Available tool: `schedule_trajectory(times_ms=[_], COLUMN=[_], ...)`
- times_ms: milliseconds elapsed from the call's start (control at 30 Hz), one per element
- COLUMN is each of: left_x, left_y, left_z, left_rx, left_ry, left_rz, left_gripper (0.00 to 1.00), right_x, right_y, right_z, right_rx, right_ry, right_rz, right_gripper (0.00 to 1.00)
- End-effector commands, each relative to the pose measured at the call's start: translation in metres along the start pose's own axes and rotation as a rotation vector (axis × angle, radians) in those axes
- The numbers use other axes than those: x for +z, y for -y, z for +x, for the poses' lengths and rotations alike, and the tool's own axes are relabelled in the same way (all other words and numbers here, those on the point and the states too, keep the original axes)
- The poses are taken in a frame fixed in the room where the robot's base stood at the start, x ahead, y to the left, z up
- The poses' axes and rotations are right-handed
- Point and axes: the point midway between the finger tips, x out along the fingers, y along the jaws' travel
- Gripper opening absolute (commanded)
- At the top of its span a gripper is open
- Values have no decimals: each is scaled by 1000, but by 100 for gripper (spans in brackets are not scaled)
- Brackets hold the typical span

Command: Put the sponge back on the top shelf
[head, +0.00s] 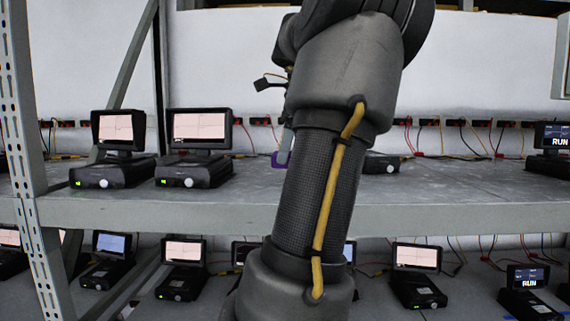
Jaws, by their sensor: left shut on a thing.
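My left arm rises through the middle of the head view and hides much of its own gripper. A small part of my left gripper (284,148) shows at the arm's left edge, above the middle shelf (470,187). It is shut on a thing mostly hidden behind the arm. A small purple edge (278,161) shows at its tip; this may be the sponge, but I cannot make out its shape. No other sponge shows. A higher shelf (235,15) shows only as a strip at the top edge. My right gripper is out of view.
Black test units with screens (197,147) stand on the middle shelf at left, with another (552,150) at far right. More units (416,272) stand on the lower shelf. A perforated rack post (28,170) stands at left. Bare shelf lies right of my arm.

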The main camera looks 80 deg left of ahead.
Motion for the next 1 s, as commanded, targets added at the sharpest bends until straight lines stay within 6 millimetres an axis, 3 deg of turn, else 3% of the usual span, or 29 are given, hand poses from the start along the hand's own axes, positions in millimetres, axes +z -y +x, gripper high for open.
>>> schedule_trajectory(times_ms=[300,733,767,900,1000], left_x=[-10,-11,-11,-11,-11], left_y=[6,6,6,6,6], left_z=[35,41,40,40,40], left_rx=[4,3,3,3,2], left_ry=[2,0,0,0,0], left_rz=[-1,1,1,1,1], left_gripper=[36,36,65,82,82], right_x=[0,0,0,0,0], right_y=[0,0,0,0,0], right_z=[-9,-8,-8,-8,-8], right_rx=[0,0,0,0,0], right_ry=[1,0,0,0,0], right_rz=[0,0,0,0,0], right_gripper=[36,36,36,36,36])
